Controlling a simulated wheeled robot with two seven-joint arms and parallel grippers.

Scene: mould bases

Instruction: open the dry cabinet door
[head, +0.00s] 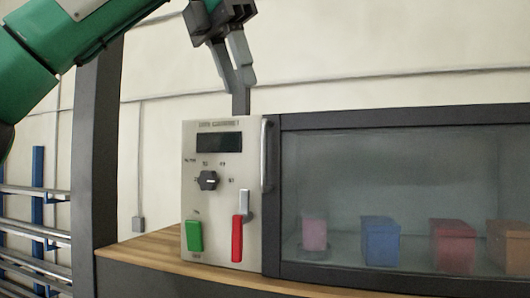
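The dry cabinet has a pale control panel (212,225) on the left and a dark-framed glass door (350,165) on the right. The door looks shut, flush with the front. An upright metal door handle (265,152) is at the door's left edge, beside the panel. My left gripper (238,95) points down, its fingertips just above the panel's top edge in the picture, left of and higher than the handle. Its fingers overlap in this view, so their opening is unclear. It is apart from the handle, and I see nothing held. My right gripper is out of view.
The panel has a display (219,142), a black dial (208,180), a green switch (194,236) and a red-grey lever (239,225). Several coloured blocks stand behind the glass, including a blue one (380,240). A dark post (95,160) stands left of the wooden top (150,250).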

